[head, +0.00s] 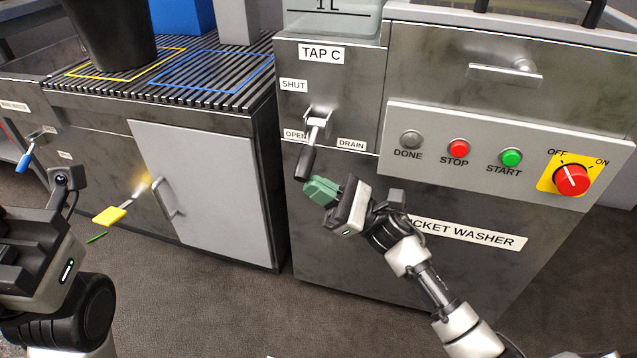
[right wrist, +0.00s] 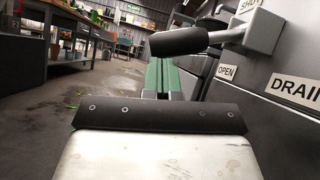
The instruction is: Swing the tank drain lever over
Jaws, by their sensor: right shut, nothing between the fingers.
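The drain lever (head: 306,163) is a metal arm with a black grip on the washer's front below the "TAP C" label. It hangs down and slightly left, between the "OPEN" (head: 295,134) and "DRAIN" (head: 352,145) labels, with "SHUT" (head: 293,86) above. My right gripper (head: 320,190) has green fingers, shut and empty, just below the grip's lower end. In the right wrist view the black grip (right wrist: 180,41) shows above the green fingers (right wrist: 160,76); I cannot tell whether they touch. My left gripper (head: 45,250) is at the lower left; its fingers are not clear.
The washer's panel has a red stop button (head: 458,149), a green start button (head: 511,157) and a red rotary switch (head: 571,180). A slatted counter (head: 150,105) carries a black bucket (head: 108,35). Blue (head: 24,160) and yellow (head: 109,216) handles stand at left.

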